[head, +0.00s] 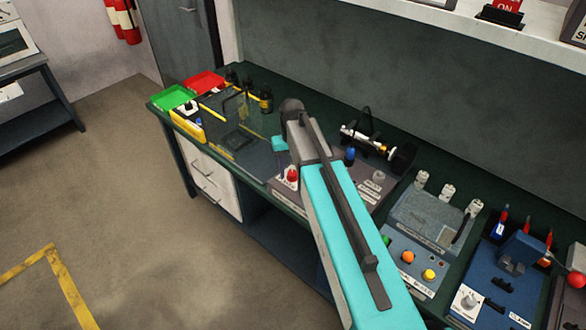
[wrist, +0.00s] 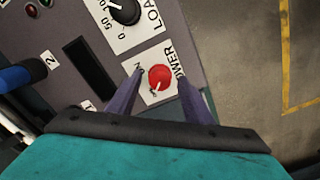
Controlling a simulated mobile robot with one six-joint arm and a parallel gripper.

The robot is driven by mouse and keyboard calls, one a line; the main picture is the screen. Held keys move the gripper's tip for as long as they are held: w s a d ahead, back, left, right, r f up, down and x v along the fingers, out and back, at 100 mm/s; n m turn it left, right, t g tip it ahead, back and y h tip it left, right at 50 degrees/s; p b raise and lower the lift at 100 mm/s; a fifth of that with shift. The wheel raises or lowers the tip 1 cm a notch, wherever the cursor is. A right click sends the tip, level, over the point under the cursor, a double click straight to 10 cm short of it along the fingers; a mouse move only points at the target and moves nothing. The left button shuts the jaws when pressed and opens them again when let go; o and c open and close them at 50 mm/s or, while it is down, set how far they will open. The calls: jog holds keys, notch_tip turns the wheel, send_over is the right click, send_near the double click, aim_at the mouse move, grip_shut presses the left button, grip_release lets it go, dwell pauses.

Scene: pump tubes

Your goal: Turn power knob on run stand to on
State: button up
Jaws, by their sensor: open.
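The red power knob (wrist: 160,78) sits on a white plate marked POWER on the grey run stand panel (wrist: 190,45). Its pale pointer mark faces the lower left of the wrist picture; the small position labels are too small to read surely. My gripper (wrist: 160,82) is open, with one dark finger on each side of the knob. I cannot tell whether the fingers touch it. In the head view the red knob (head: 292,175) shows at the front left of the run stand (head: 372,188), left of my arm. My arm hides part of the stand.
A black load dial (wrist: 124,10) is beside the power plate. A dark slot and a blue-capped part (wrist: 18,76) lie further left.

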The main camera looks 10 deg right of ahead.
jog(key=shift+f, duration=0.2)
jog(key=c, duration=1.1)
jog(key=shift+o, duration=0.2)
